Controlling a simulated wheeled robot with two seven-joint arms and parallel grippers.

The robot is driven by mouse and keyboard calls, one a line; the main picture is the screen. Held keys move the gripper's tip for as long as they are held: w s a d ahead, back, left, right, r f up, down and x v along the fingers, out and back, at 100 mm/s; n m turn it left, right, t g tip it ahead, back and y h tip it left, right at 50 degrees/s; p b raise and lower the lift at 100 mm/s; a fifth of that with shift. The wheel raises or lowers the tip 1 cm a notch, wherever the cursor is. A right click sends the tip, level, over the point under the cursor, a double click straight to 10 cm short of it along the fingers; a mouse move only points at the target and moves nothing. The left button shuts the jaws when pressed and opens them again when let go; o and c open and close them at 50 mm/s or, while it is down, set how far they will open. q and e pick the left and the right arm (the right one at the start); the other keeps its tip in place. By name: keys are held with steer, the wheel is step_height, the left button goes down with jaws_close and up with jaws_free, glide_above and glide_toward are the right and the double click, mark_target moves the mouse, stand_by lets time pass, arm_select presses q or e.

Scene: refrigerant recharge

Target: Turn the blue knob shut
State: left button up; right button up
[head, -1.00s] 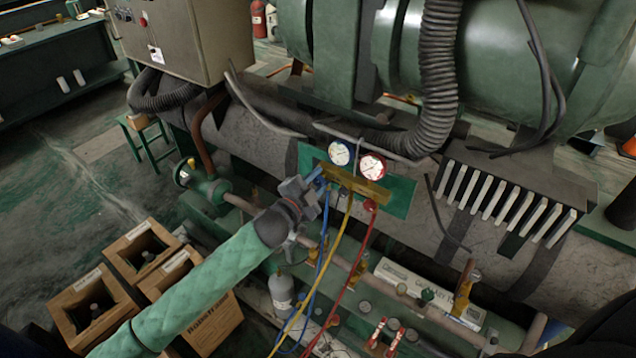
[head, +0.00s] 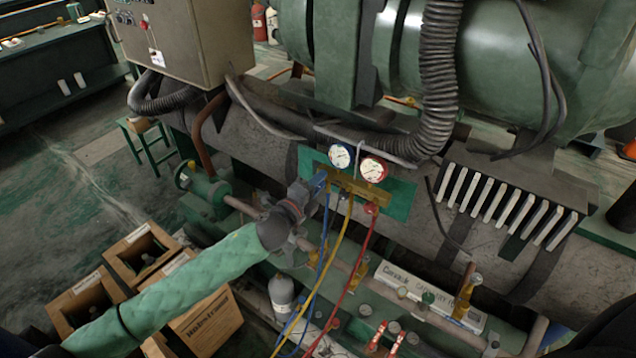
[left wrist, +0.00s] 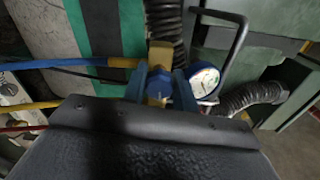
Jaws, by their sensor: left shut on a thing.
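The gauge manifold (head: 352,186) is a brass bar on a green plate, with a blue-rimmed gauge (head: 341,155) and a red-rimmed gauge (head: 373,169) above it. My left gripper (head: 316,184) is at the bar's left end, shut on the blue knob. In the left wrist view the blue knob (left wrist: 158,86) sits between the two fingers of the left gripper (left wrist: 160,90), in front of the brass body (left wrist: 160,55). In the head view the fingers mostly hide the knob. My right gripper is not in view.
Blue (head: 325,232), yellow (head: 343,237) and red (head: 365,245) hoses hang below the manifold. A black corrugated hose (head: 437,75) runs close above it. Wooden boxes (head: 207,320) stand at the lower left, with open floor behind them.

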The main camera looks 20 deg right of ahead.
arm_select(q)
steer(key=shift+m, duration=0.4)
steer(key=shift+f, duration=0.1)
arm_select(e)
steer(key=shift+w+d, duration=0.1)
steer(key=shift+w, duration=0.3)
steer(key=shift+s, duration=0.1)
arm_select(q)
steer(key=o, duration=1)
steer(key=shift+c, duration=0.2)
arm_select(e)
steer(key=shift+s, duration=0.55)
arm_select(q)
steer(key=shift+s+a, duration=0.1)
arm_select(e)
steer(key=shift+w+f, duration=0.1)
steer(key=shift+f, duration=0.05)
